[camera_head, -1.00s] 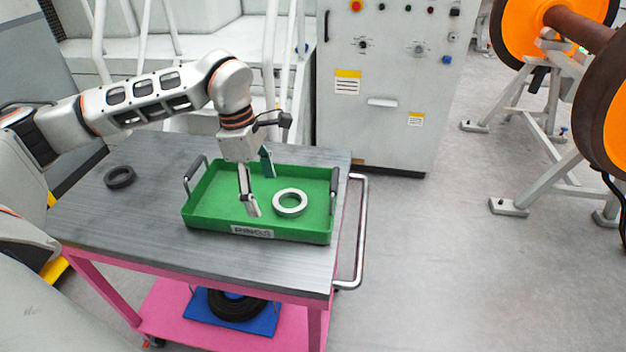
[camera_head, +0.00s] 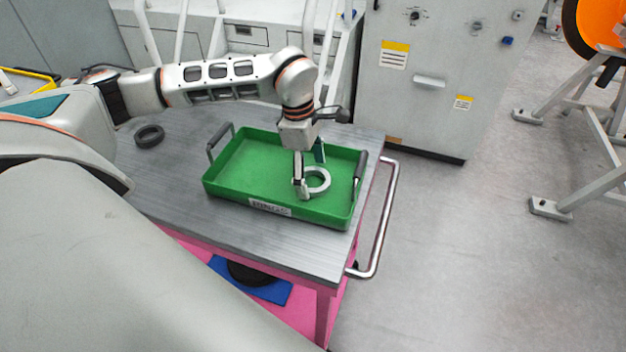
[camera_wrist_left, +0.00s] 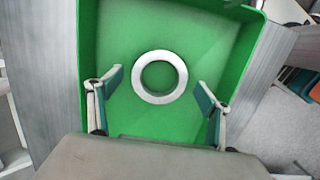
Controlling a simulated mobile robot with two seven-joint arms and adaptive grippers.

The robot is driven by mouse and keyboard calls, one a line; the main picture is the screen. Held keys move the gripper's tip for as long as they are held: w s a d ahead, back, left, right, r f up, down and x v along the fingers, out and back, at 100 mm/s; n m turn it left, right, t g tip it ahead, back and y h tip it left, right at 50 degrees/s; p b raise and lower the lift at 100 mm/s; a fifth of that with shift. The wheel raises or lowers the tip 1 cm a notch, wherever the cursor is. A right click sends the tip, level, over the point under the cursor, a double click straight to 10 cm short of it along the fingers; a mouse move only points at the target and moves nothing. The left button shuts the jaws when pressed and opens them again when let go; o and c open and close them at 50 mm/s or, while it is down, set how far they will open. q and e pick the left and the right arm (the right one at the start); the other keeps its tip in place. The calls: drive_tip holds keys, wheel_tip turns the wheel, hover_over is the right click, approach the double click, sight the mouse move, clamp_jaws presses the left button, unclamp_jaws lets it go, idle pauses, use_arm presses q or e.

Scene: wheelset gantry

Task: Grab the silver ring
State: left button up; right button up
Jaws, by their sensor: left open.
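The silver ring (camera_head: 319,181) lies flat in the green tray (camera_head: 238,163), towards its right end. My left gripper (camera_head: 310,176) points down into the tray at the ring, its fingers apart and its near finger partly covering the ring's left side. In the left wrist view the ring (camera_wrist_left: 160,56) sits ahead of and between the two open fingertips (camera_wrist_left: 158,80), with green floor visible on both sides. I cannot tell the fingertips' exact height above the tray floor. My right gripper is not in view.
The tray stands on a grey table (camera_head: 180,190) with black handles at its ends. A dark ring (camera_head: 149,136) lies left of the tray. A rail (camera_head: 385,220) runs along the table's right side.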

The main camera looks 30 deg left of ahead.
use_arm(q)
drive_tip(key=shift+f, duration=0.25)
drive_tip(key=c, duration=1.2)
drive_tip(key=shift+r, duration=0.1)
